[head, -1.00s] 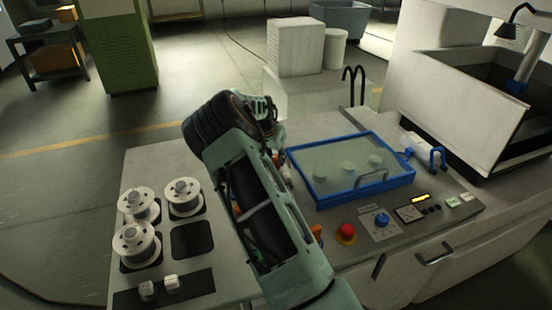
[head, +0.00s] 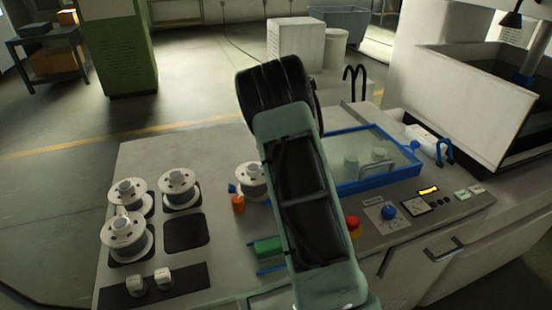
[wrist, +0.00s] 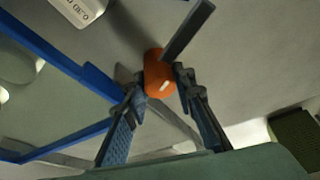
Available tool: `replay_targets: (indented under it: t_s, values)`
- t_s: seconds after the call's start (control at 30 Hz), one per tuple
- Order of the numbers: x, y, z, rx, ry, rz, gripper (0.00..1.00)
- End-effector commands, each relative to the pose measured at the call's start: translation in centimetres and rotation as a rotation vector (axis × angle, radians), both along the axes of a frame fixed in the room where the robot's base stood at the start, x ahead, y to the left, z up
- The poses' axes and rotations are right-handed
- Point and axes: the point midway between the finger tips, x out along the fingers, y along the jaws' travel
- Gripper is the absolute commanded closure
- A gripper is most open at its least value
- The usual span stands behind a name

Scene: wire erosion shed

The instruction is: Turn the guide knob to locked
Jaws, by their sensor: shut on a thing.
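In the wrist view, an orange rounded knob (wrist: 158,76) sits between the two fingertips of my gripper (wrist: 163,82), which is shut on it. I take this as the guide knob. A flat dark grey bar (wrist: 190,28) extends from beside the knob toward the upper right. In the head view my arm hides the gripper and the held knob.
A blue-framed tank lid (head: 378,181) lies right of my arm; its blue edge (wrist: 60,55) crosses the wrist view. A red button (head: 353,226) and blue dial (head: 388,212) are at front right. Several wire spools (head: 128,238), an orange piece (head: 238,204) and a green block (head: 267,248) lie left.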

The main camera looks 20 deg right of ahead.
Motion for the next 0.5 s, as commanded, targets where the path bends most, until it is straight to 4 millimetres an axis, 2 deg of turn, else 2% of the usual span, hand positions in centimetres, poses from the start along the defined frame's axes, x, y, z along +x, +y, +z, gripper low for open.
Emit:
replay_targets:
  t_s: [0.5]
  values:
    - [0.04, -0.25, -0.09, 0.001, -0.004, 0.488, 1.00]
